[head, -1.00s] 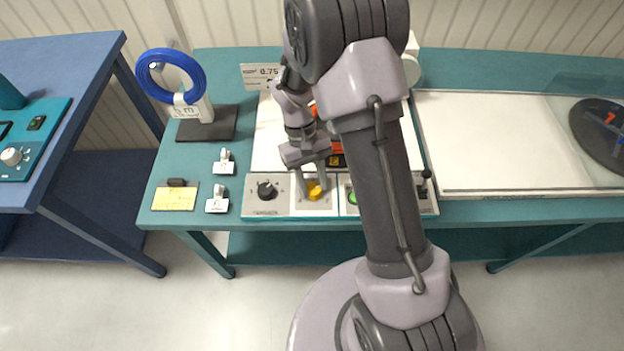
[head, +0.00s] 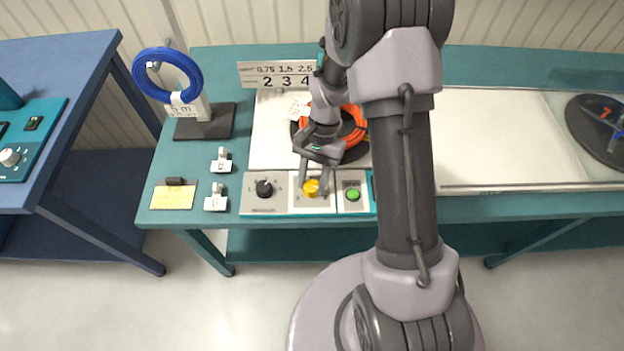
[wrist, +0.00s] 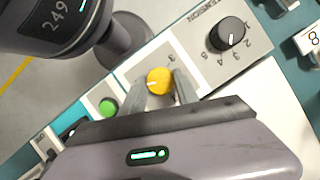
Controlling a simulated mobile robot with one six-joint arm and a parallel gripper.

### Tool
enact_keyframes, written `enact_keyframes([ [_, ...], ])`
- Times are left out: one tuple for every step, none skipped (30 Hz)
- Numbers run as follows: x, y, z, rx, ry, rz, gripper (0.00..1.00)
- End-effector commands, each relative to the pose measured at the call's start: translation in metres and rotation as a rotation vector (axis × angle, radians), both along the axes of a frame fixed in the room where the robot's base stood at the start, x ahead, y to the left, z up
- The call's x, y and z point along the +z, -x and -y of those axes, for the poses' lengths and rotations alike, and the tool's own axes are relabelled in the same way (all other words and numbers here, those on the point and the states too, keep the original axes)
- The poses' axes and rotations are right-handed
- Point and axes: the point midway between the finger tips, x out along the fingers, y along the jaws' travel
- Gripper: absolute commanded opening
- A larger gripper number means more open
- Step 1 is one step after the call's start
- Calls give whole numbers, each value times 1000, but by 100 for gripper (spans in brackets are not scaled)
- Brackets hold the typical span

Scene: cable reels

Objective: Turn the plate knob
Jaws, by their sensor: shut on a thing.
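The yellow knob (head: 312,187) sits on a white panel at the front edge of the teal bench, between the black knob and the green button. My gripper (head: 311,191) reaches down over it with one finger on each side, shut on it. In the wrist view the yellow knob (wrist: 158,80) lies between the two grey fingers (wrist: 159,86). A white mark on the knob points left in that view. A digit 3 shows beside it; the other markings are mostly hidden by the fingers.
A black knob (head: 264,188) is left of the yellow one, and a green button (head: 352,195) is right. Behind lies an orange cable coil (head: 354,127), partly hidden by my arm. A blue coil (head: 143,83) hangs on a stand at the left.

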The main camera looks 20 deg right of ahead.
Motion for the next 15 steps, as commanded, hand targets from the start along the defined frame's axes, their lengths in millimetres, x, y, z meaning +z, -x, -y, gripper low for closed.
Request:
enact_keyframes([
  [0,1,0,-22,0,-1,0],
  [0,1,0,-34,0,-2,0],
  [0,1,1,-48,0,-1,0],
  [0,1,1,-58,0,-1,0],
  [0,1,1,-68,-1,-1,0],
  [0,1,0,-79,-1,-1,0],
  [0,1,1,-86,0,-1,0],
  [0,1,1,-92,0,0,0],
  [0,1,1,-98,0,0,0],
  [0,1,1,-101,1,-1,0],
  [0,1,1,-105,0,0,0],
  [0,1,1,-108,0,0,0],
  [0,1,1,-110,0,0,0],
  [0,1,1,-112,1,-1,0],
  [0,1,1,-113,0,0,0],
])
